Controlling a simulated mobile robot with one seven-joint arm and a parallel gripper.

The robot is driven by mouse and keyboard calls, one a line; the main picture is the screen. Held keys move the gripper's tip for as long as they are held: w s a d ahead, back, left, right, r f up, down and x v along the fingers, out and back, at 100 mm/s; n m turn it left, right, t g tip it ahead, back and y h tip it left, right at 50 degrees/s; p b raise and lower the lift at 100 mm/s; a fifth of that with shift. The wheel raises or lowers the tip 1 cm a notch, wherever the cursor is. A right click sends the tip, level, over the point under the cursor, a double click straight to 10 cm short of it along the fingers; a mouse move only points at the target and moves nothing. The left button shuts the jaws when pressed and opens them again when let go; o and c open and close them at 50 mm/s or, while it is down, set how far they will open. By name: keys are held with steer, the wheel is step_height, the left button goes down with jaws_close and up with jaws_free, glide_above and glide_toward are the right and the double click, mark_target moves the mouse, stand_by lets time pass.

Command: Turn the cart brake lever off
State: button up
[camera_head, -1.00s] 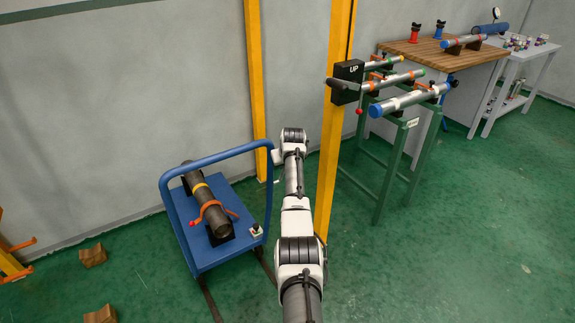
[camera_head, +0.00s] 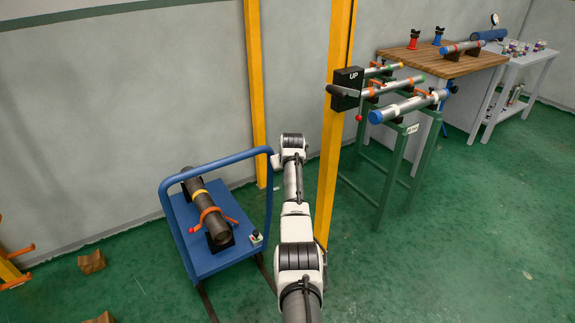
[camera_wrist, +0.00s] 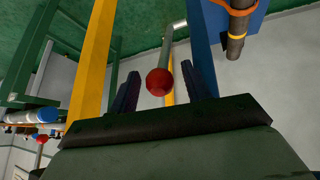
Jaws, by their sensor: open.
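A blue cart (camera_head: 216,262) with a tube handle stands left of my arm in the head view. In the wrist view a lever with a red ball knob (camera_wrist: 159,82) on a grey rod shows close to my gripper (camera_wrist: 160,68). My gripper is open, with one finger on each side of the knob in the picture. The knob appears apart from both fingers; its depth between them is hard to judge. The blue cart tube (camera_wrist: 204,45) runs just behind the right finger. In the head view my arm hides this lever and most of my gripper.
A dark pipe (camera_head: 208,208) with an orange strap lies on the cart. A yellow post (camera_head: 333,130) with an UP box (camera_head: 346,88) stands right of my arm. A green stand (camera_head: 391,165) holds several pipes. Wooden blocks (camera_head: 91,261) lie on the floor at left.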

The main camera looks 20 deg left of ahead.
steer(key=b+v, duration=0.2)
steer(key=v, duration=1.1)
steer(key=shift+r, duration=0.35)
steer(key=shift+s, duration=0.1)
